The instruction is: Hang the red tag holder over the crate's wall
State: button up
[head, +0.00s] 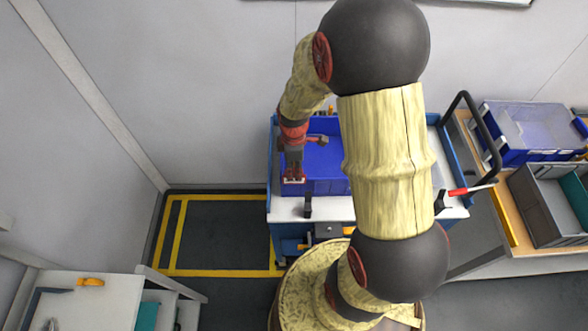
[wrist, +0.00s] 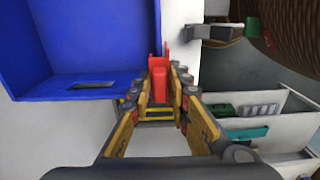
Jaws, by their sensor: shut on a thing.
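The red tag holder (wrist: 158,74) shows upright between my fingertips in the wrist view. My gripper (wrist: 160,92) is shut on it. The blue crate (wrist: 70,45) fills the upper left of the wrist view, and its wall ends close beside the holder. I cannot tell whether the holder touches or straddles the wall. In the head view the crate (head: 325,187) stands on a cart, partly hidden by my arm. My gripper (head: 293,172) is at the crate's front left corner, with red showing at its tips.
The blue-framed cart (head: 340,208) has a white top with a black clamp (head: 308,205) in front of the crate. A red-handled lever (head: 470,190) is at right. Clear and grey bins (head: 545,205) stand on a bench farther right. Yellow-marked floor (head: 220,235) at left is empty.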

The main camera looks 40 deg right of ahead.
aim_at(294, 175)
jog(key=shift+f+b, duration=1)
jog(key=shift+f, duration=0.75)
jog(key=o, duration=1)
jog(key=shift+o, duration=0.2)
jog(key=shift+r, duration=0.1)
notch_tip(294, 175, up, 12)
jog(key=shift+f, duration=0.1)
